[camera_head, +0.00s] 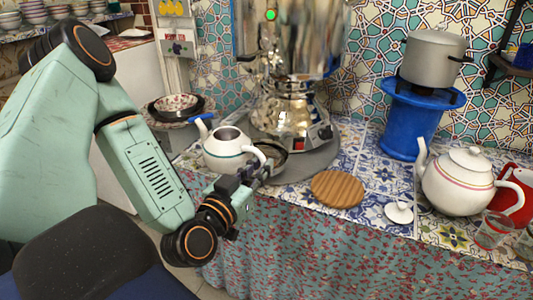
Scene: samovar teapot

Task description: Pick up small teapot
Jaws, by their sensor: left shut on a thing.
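The small white teapot (226,150), without a lid and with a blue spout tip, is at the left end of the tiled counter, in front of the samovar. My left gripper (262,165) is at the teapot's right side and is shut on its handle. The fingers partly hide the handle. I cannot tell whether the teapot's base touches the counter. A small white lid (399,213) lies on the tiles to the right. My right gripper is not in view.
The shiny samovar (286,110) stands on a round grey tray (318,158) behind the teapot. A round wooden board (337,189) lies right of it. A larger white teapot (462,182), a glass (493,230) and a red mug (510,200) stand at the right.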

